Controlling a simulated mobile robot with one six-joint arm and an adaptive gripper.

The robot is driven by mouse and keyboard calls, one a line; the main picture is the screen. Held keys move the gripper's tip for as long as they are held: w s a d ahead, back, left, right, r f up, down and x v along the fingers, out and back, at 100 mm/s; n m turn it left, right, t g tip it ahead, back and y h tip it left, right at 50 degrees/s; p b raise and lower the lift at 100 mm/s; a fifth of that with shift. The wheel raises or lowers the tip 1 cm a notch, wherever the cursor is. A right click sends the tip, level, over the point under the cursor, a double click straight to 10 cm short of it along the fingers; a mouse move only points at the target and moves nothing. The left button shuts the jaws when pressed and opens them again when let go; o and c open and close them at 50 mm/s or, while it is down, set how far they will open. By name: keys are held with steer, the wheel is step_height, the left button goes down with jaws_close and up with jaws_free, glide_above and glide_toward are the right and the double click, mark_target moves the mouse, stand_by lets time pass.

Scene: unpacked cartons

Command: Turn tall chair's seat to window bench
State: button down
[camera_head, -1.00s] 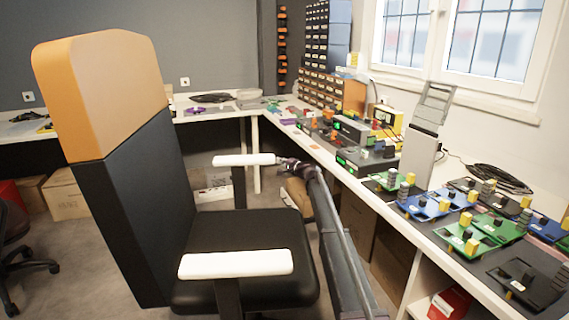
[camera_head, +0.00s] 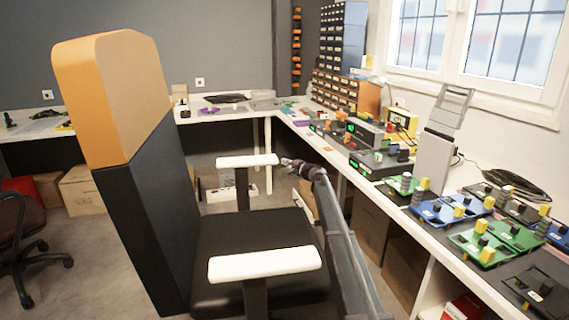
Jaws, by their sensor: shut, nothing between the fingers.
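The tall chair has a black backrest with an orange top (camera_head: 125,95) and a black seat (camera_head: 245,232). Its seat faces right, toward the window bench (camera_head: 405,215). It has two white armrests, the far one (camera_head: 247,160) and the near one (camera_head: 265,264). My gripper (camera_head: 287,163) is shut and empty, just right of the far armrest's right end. I cannot tell whether it touches the armrest. My arm reaches up from the bottom, between the chair and the bench. The chair's base is hidden.
Green and blue circuit boards (camera_head: 480,245), instruments (camera_head: 380,162) and a grey stand (camera_head: 434,160) crowd the bench. A second dark chair (camera_head: 28,240) stands at the far left. Cartons (camera_head: 82,190) sit under the back bench. Open floor lies left of the tall chair.

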steer(key=v, duration=1.1)
steer(key=shift+s, duration=0.1)
